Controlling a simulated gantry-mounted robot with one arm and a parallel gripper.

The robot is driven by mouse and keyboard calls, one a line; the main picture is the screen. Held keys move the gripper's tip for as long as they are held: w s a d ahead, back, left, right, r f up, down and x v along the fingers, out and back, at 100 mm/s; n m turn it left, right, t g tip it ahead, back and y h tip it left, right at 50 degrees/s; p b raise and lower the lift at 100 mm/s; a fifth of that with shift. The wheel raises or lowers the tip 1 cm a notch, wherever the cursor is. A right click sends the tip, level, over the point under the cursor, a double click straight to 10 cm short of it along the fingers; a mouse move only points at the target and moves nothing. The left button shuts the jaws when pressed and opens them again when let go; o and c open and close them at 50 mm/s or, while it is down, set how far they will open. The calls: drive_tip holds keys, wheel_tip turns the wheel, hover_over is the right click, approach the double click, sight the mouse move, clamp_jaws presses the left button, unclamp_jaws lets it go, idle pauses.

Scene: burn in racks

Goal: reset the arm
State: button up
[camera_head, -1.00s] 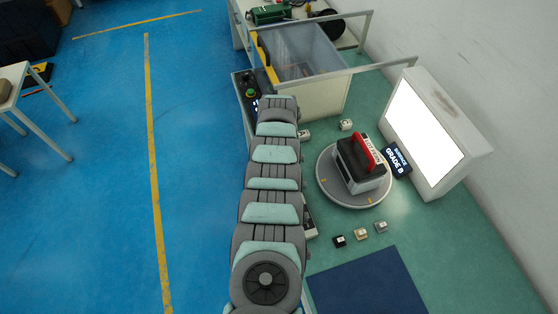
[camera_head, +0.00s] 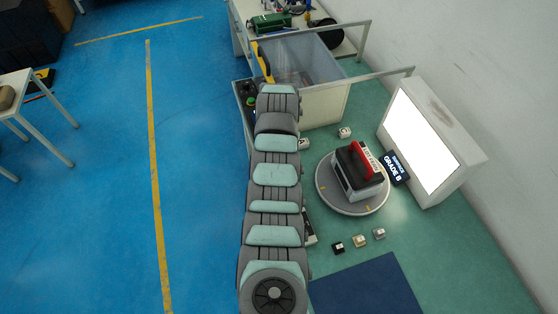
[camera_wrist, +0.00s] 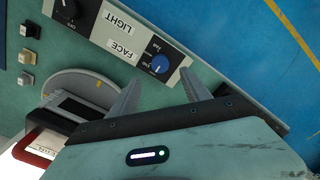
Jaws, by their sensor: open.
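My arm stretches up the middle of the head view, and its gripper end is hidden there. In the wrist view my gripper (camera_wrist: 162,92) is open with nothing between its two grey fingers. Beyond the fingers is a pale control panel (camera_wrist: 120,38) marked LIGHT and FACE, with a blue knob (camera_wrist: 160,63) and a black knob (camera_wrist: 66,10). I cannot tell whether the fingers touch the panel.
A black-and-white device (camera_head: 356,177) with a red handle sits on a round turntable (camera_head: 330,193), beside a lit panel (camera_head: 420,140) and a GRADE B sign (camera_head: 396,168). A clear-sided bin (camera_head: 322,100) stands behind.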

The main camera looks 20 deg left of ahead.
wheel_tip(320, 180, up, 2)
idle(0.6)
